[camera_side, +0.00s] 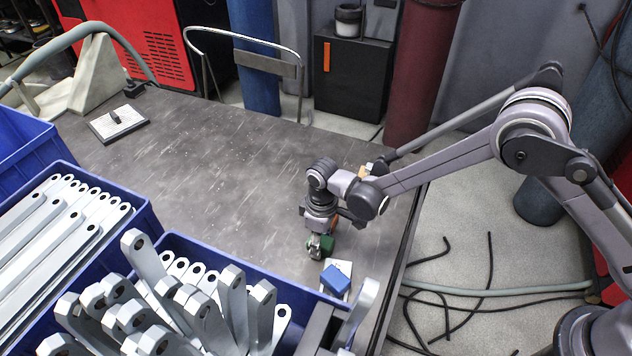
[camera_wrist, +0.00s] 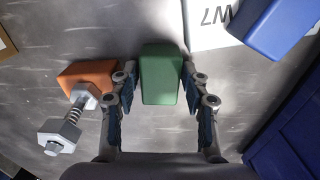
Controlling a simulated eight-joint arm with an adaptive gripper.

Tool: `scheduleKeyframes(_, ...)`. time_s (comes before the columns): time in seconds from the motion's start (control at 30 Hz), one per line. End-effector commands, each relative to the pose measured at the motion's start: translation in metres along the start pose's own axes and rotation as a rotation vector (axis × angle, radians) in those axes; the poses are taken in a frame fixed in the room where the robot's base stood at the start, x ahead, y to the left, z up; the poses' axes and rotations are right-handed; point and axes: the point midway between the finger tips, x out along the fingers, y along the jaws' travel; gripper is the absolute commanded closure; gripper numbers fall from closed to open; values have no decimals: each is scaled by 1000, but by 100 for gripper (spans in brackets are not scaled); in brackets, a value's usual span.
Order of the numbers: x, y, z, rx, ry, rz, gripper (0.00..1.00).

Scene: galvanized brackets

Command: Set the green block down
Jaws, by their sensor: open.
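The green block (camera_wrist: 161,75) lies between the two fingers of my gripper (camera_wrist: 158,82) in the wrist view. The fingers are open, with a narrow gap on its left; on its right I cannot tell whether the finger touches it. In the side view my gripper (camera_side: 315,243) points down at the table, with the green block (camera_side: 327,243) partly hidden at its fingertips. The block appears to be at table level, but its underside is hidden.
In the wrist view, an orange block (camera_wrist: 88,74) and a metal bolt (camera_wrist: 72,120) lie close left. A blue block (camera_wrist: 268,22) sits on a white printed card (camera_wrist: 205,38). Blue bins of galvanized brackets (camera_side: 190,310) stand front left. The table's middle (camera_side: 215,170) is clear.

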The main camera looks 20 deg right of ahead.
Motion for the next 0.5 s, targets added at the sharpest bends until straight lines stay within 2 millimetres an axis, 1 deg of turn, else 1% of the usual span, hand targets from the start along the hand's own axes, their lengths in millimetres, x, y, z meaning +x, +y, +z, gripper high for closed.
scheduleKeyframes(0.13, -9, 0, 0, 0, 0, 0, 54)
scheduleKeyframes(0.23, -22, 0, 0, 0, 0, 0, 54)
scheduleKeyframes(0.5, -75, 0, 0, 0, 0, 0, 54)
